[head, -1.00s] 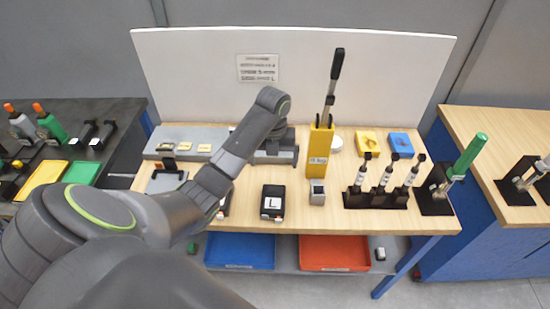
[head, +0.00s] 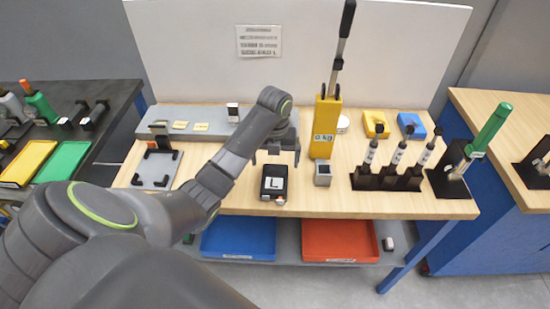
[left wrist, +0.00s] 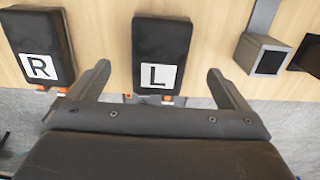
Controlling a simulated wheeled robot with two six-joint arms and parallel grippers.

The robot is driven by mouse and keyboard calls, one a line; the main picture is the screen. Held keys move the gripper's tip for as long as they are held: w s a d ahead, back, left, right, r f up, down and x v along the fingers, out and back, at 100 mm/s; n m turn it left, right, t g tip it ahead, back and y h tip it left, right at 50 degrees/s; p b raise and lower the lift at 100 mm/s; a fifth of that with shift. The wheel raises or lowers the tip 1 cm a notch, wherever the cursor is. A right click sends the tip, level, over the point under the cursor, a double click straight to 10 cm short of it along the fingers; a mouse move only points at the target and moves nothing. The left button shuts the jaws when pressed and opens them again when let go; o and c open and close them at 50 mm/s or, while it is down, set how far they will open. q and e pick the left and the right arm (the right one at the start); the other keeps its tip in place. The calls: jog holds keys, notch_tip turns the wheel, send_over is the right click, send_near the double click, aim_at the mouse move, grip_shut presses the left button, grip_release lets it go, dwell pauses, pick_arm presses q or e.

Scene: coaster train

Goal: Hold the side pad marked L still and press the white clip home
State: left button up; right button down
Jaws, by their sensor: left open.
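The side pad marked L (head: 272,179) is a black block with a white label, lying on the wooden bench. In the left wrist view the pad (left wrist: 161,45) is centred between the two fingers. Small white and orange parts (left wrist: 167,100) show at its labelled end; I cannot tell how far in the white clip sits. My left gripper (head: 275,160) is open and empty, just behind the pad in the head view. Its fingers also show in the left wrist view (left wrist: 159,70), spread wider than the pad, with no contact visible. My right gripper is out of view.
A pad marked R (left wrist: 40,45) lies left of L in the left wrist view. A small grey box (head: 322,173) stands right of L. A yellow holder (head: 324,135) and a black tool rack (head: 387,182) are farther right. Blue (head: 238,235) and red (head: 340,240) trays sit below.

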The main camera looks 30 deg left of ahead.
aim_at(275, 174)
pick_arm(q)
notch_tip(275, 174, down, 4)
jog(key=shift+f+b, duration=0.15)
jog(key=shift+b, duration=1.1)
jog(key=shift+f, duration=0.3)
jog(key=shift+f+p, duration=0.35)
jog(key=shift+f, duration=0.7)
jog(key=c, duration=1.3)
